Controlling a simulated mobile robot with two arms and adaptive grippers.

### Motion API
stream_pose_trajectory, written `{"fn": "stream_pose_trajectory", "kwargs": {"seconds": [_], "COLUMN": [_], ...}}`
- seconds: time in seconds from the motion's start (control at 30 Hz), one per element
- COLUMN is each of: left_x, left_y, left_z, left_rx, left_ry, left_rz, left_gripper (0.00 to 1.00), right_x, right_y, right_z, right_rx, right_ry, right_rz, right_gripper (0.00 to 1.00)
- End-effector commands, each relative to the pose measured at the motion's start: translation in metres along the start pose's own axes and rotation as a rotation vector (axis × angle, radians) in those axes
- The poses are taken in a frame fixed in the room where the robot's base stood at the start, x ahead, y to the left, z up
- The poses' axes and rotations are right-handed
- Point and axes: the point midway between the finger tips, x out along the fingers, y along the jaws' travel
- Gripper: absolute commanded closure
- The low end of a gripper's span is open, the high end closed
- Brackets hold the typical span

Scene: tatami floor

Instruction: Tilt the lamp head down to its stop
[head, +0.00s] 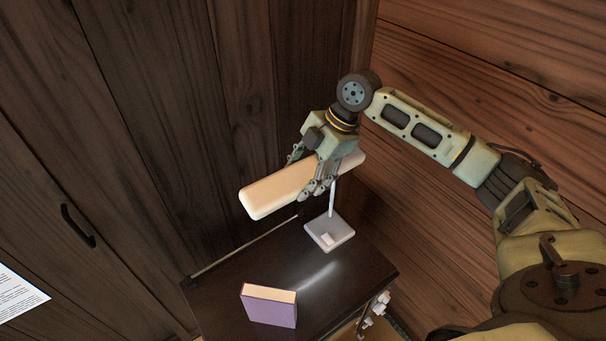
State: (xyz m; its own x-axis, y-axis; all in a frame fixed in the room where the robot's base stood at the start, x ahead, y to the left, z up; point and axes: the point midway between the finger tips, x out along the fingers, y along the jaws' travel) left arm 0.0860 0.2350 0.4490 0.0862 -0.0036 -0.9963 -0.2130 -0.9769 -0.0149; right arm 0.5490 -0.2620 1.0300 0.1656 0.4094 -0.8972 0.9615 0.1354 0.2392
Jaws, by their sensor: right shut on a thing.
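The lamp has a long cream, rounded bar-shaped head (270,193), a thin pale post (332,198) and a square whitish base (343,236) on the dark table. The head slants in the picture, its left end nearer the bottom. My right gripper (318,186) is over the head, its fingers shut around the head right of its middle. The fingers hide part of the head and the top of the post. My left gripper is not in view.
A purple book (268,309) stands on the dark table (225,294), left of a bright patch of light. A thin rod (245,245) runs along the table's back edge. Wooden walls close in behind and at right. A dark handle (78,226) is on the left panel.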

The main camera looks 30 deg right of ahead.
Motion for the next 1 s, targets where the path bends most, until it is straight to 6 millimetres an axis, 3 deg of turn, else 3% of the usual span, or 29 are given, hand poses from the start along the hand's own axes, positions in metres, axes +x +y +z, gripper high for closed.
{"fn": "stream_pose_trajectory", "kwargs": {"seconds": [0.4, 0.87, 0.9, 1.0], "left_x": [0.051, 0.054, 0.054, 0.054], "left_y": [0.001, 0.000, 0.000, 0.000], "left_z": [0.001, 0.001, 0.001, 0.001], "left_rx": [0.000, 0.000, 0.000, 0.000], "left_ry": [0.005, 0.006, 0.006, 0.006], "left_rz": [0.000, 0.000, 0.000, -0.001], "left_gripper": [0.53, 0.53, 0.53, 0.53], "right_x": [0.015, 0.010, 0.010, 0.010], "right_y": [-0.004, -0.002, -0.002, -0.002], "right_z": [0.007, 0.004, 0.004, 0.004], "right_rx": [-0.124, -0.148, -0.148, -0.148], "right_ry": [-0.002, -0.001, -0.001, -0.001], "right_rz": [0.310, 0.357, 0.357, 0.357], "right_gripper": [0.89, 0.89, 0.38, 0.30]}}
